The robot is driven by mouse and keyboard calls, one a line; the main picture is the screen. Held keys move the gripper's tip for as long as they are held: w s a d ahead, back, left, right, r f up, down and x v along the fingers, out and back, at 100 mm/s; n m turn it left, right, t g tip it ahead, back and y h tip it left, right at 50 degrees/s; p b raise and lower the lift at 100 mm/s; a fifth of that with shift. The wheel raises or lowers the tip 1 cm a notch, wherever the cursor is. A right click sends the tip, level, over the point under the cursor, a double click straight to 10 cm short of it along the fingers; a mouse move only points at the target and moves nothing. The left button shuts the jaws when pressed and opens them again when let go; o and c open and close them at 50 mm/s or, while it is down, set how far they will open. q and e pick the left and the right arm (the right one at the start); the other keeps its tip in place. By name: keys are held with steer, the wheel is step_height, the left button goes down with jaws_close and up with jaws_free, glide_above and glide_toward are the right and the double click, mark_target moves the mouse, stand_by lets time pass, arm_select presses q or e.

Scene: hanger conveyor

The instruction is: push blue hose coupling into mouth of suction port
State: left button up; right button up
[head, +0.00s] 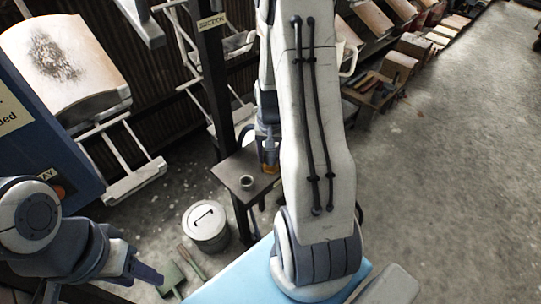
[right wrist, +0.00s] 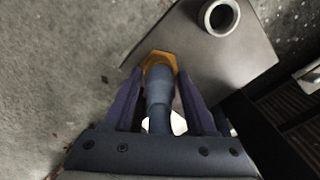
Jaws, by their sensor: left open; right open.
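The blue hose coupling (right wrist: 158,88) is a blue-grey stepped cylinder in the right wrist view, with an orange collar (right wrist: 160,59) at its far end. My right gripper (right wrist: 157,78) is open, with one finger on each side of the coupling; whether they touch it is unclear. In the head view the orange part (head: 269,170) shows at the small table's edge, partly hidden by my arm. A round metal ring with a dark opening, seemingly the suction port (head: 246,182), stands on the table; it also shows in the right wrist view (right wrist: 219,16). My left gripper (head: 148,275) is open at lower left.
The small grey table (head: 232,171) adjoins a dark post (head: 211,70) with a label. A lidded metal bin (head: 206,226) stands on the floor below. White hanger frames (head: 125,155) are at left, loaded shelves (head: 400,60) at the back right. The floor at right is clear.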

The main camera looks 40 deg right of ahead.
steer(key=o, duration=0.6)
steer(key=shift+c, duration=0.2)
step_height(320, 180, up, 10)
steer(key=shift+r+p, duration=0.25)
steer(key=shift+p, duration=0.05)
steer(key=s+a+r+n, duration=0.1)
steer(key=a+r+n, duration=0.25)
steer(key=a, duration=0.55)
steer(key=s+a+r+n, duration=0.15)
steer(key=a+n, duration=0.25)
steer(key=a, duration=0.5)
steer(key=s+a+r+n+y+p, duration=0.1)
steer(key=s+a+r+n, duration=0.2)
steer(key=s+a+n, duration=0.6)
steer(key=s+a, duration=0.3)
steer(key=s, duration=0.1)
steer(key=shift+s+a+p, duration=0.3)
steer(key=shift+p, duration=0.05)
